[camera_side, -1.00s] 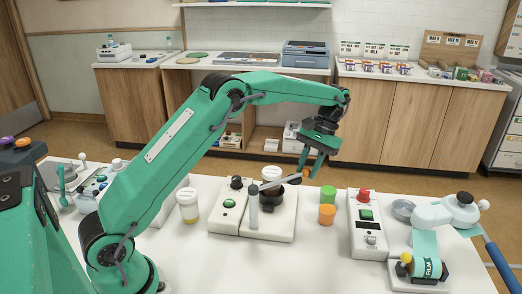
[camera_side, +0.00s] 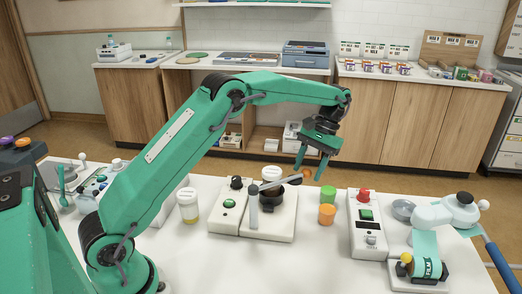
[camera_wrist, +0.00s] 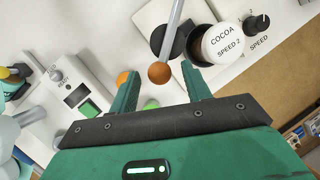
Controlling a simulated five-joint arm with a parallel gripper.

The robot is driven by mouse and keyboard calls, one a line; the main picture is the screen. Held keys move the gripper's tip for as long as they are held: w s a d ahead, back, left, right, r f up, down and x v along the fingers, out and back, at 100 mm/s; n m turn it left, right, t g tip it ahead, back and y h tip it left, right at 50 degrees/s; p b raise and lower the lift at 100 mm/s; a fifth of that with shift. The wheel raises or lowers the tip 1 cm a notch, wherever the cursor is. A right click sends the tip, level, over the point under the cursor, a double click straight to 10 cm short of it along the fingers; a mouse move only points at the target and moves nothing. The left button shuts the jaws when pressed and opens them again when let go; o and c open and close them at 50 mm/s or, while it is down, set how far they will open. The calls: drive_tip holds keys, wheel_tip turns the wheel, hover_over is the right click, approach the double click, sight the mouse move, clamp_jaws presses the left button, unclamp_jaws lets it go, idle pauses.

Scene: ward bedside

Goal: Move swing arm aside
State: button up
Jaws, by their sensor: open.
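The swing arm (camera_side: 280,183) is a grey bar on an upright grey post (camera_side: 253,206), with a brown-orange ball knob (camera_side: 307,172) at its free end. It reaches across the front of the black round plate (camera_side: 271,200) and the white-lidded cup. My gripper (camera_side: 311,172) is open, pointing down, with its fingertips around the knob's height. In the wrist view, the knob (camera_wrist: 159,74) shows between the two spread fingers of my gripper (camera_wrist: 161,72), with gaps on both sides. The lid (camera_wrist: 222,42) reads COCOA.
A control box (camera_side: 367,228) with a red button is further right. A cup with yellow contents (camera_side: 188,206) stands left. The front middle of the table is clear.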

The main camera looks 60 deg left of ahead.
drive_tip(key=v, duration=0.7)
drive_tip(key=shift+r, duration=0.2)
idle(0.4)
drive_tip(key=shift+w+r, duration=0.1)
idle(0.5)
drive_tip(key=s+m+t, duration=0.1)
drive_tip(key=m+t, duration=0.1)
drive_tip(key=s+m+t, duration=0.2)
drive_tip(key=m+t, duration=0.1)
drive_tip(key=s+m+t, duration=0.1)
drive_tip(key=m+t, duration=0.1)
drive_tip(key=shift+s+r+m, duration=0.2)
drive_tip(key=shift+r+m, duration=0.05)
drive_tip(key=shift+m, duration=0.05)
drive_tip(key=s+t, duration=0.1)
drive_tip(key=s+m+t, duration=0.2)
drive_tip(key=shift+s+f, duration=0.25)
drive_tip(key=shift+s, duration=0.15)
